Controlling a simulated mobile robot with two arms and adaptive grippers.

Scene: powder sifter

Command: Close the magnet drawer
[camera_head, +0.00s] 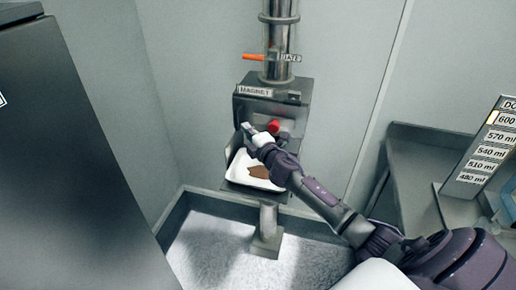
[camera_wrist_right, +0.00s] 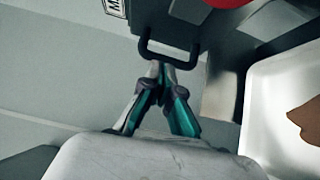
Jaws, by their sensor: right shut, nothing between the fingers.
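A black U-shaped handle (camera_wrist_right: 168,56) shows in the right wrist view, on a dark grey front that I take to be the magnet drawer. My right gripper (camera_head: 247,129) is in front of the housing's lower left. In the right wrist view its fingertips (camera_wrist_right: 160,67) are together with nothing between them, right at the handle's bar; I cannot tell whether they touch it. The arm hides part of the front, and how far the drawer stands out is unclear. My left gripper is not in view.
A white tray (camera_head: 237,166) with brown powder (camera_head: 265,173) sits just below the gripper. A red knob (camera_head: 273,126) is on the housing's front. An orange lever (camera_head: 253,57) is above. A dark cabinet (camera_head: 70,160) stands left, a grey table (camera_head: 420,165) right.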

